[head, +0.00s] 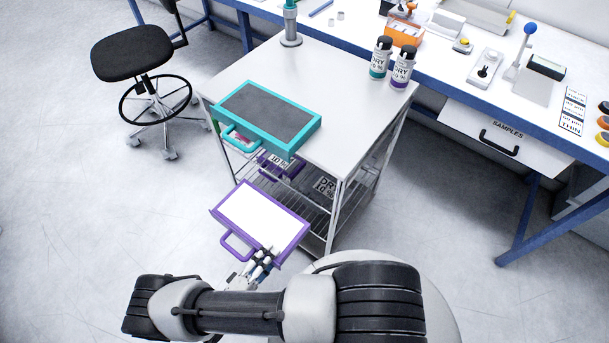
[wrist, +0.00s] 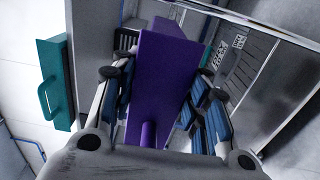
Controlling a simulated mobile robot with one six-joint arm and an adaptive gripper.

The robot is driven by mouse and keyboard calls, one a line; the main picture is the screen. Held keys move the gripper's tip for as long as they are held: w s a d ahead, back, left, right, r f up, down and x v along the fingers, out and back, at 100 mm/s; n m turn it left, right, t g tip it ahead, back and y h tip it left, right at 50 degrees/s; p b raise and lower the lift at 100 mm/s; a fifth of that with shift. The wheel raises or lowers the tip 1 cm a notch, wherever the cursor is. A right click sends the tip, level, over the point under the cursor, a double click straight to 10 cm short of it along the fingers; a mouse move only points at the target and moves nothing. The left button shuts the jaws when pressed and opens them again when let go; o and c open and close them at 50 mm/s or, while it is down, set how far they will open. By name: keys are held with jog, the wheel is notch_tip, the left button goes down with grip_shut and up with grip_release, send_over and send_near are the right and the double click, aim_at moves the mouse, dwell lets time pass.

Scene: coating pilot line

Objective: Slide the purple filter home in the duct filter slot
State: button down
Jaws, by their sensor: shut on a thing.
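The purple filter (head: 262,218) has a purple frame, a white face and a loop handle on its near left edge. It is held in the air in front of the cart. My gripper (head: 263,262) is at the filter's near edge and is shut on it. In the wrist view the purple filter (wrist: 160,75) stands edge-on between the fingers of my gripper (wrist: 160,100), with a purple bar pointing toward the palm. I cannot clearly make out the duct filter slot. A purple part (head: 283,166) with a handle shows under the cart top, partly hidden.
A teal-framed filter (head: 268,112) with a grey face lies at the cart top's (head: 335,135) near left edge, its handle overhanging. Two capped bottles (head: 391,64) stand at the cart's far right. A stool (head: 133,55) is at left, a bench (head: 505,148) at right.

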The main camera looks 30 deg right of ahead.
jog(key=shift+s+a, duration=0.2)
jog(key=shift+a, duration=0.3)
jog(key=shift+r, duration=0.1)
notch_tip(320, 180, up, 31)
jog(key=p, duration=2.2)
